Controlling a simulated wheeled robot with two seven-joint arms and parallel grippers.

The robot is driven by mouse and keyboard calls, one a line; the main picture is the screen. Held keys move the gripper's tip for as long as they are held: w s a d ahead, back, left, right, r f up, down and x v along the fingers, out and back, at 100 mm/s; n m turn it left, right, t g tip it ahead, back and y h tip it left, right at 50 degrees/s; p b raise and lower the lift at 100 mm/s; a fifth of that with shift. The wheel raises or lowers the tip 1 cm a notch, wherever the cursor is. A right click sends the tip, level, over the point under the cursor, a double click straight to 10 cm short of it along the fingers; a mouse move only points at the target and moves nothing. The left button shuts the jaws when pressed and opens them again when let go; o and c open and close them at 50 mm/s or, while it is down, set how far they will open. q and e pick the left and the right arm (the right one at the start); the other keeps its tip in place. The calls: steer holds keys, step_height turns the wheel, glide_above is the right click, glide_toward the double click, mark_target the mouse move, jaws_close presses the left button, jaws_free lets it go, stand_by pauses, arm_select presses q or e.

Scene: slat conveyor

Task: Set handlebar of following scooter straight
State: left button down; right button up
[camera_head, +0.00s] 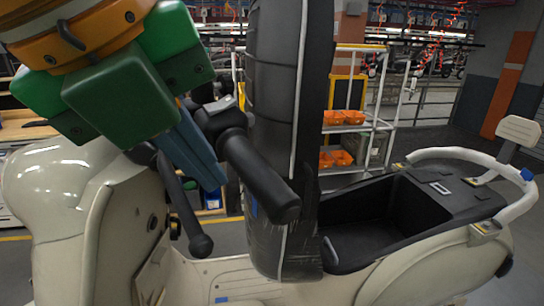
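The cream scooter (72,205) fills the lower view, its front at the left and its tail at the right. Its handlebar shows a black grip (262,182) pointing toward the lower right, with a control block at its upper end. A second black bar with a knobbed end (187,210) hangs lower left. My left gripper (212,178), green with blue fingers, reaches down beside the grip's upper end. The fingers overlap the bar in view. I cannot tell whether they touch or hold it. My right gripper is not in view.
A tall black padded piece (270,75), perhaps the raised seat, stands just right of the handlebar. An open black compartment (362,245) and a pale rear rail (455,153) lie behind it. A white rack (378,125) with orange bins (340,117) stands beyond. Open floor shows at right.

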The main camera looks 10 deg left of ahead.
arm_select(q)
steer(key=shift+d, duration=0.1)
stand_by(0.3)
steer(key=c, duration=1.6)
jaws_free()
steer(key=shift+c, duration=2)
jaws_free()
